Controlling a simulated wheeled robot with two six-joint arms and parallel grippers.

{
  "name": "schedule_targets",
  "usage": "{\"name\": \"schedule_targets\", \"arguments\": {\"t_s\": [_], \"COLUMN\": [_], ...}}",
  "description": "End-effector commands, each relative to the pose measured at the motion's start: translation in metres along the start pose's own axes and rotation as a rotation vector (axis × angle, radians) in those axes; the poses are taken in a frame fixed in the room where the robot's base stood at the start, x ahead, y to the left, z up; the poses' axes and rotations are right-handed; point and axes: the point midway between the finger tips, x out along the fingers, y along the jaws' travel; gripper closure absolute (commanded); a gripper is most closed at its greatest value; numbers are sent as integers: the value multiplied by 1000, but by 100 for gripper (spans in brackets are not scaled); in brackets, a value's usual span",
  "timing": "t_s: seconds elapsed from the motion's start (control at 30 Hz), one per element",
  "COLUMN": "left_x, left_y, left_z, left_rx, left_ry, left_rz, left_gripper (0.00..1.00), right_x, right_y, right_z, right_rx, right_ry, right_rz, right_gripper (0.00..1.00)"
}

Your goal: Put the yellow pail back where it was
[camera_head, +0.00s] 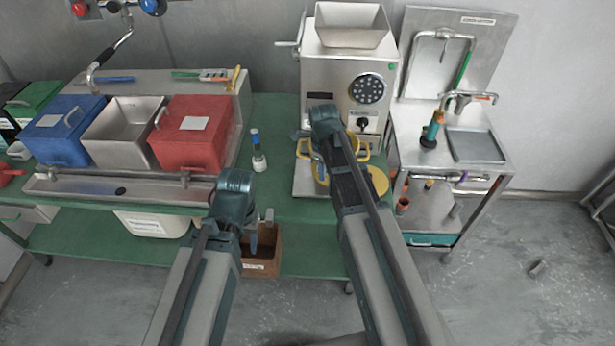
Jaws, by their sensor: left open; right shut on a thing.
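The yellow pail (362,152) is at the foot of the steel grinder (345,75), on the green bench. My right arm crosses in front of it and hides its middle; yellow parts show on both sides of the wrist. My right gripper (317,158) is shut on the pail, though the exact grip is mostly hidden. A round yellow piece (380,180) shows just right of the forearm; I cannot tell whether it is a separate lid. My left gripper (262,229) is open and empty in front of the bench edge, above a brown box.
A blue-and-white bottle (257,152) stands left of the grinder. Blue (62,128), steel (120,130) and red (192,132) bins stand further left. A steel sink cart (440,190) is close on the right. The brown box (262,262) is low, below the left gripper.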

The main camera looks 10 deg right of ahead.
Motion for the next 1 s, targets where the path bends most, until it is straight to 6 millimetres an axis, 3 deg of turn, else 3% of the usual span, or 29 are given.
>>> {"name": "schedule_targets", "arguments": {"t_s": [0.1,0.23,0.47,0.63,0.83,1.0], "left_x": [3,4,4,6,37,41], "left_y": [0,0,0,0,4,4], "left_z": [0,0,0,0,-2,-2], "left_rx": [0,0,0,0,0,0], "left_ry": [0,0,0,0,0,0], "left_rz": [0,0,0,0,0,0], "left_gripper": [50,50,50,50,50,50], "right_x": [3,4,4,5,37,41], "right_y": [0,2,3,4,7,8], "right_z": [25,37,41,56,53,53], "right_rx": [-3,0,0,-1,1,1], "right_ry": [0,1,1,0,1,0], "right_rz": [0,0,0,0,0,0], "right_gripper": [100,100,100,100,100,100]}}
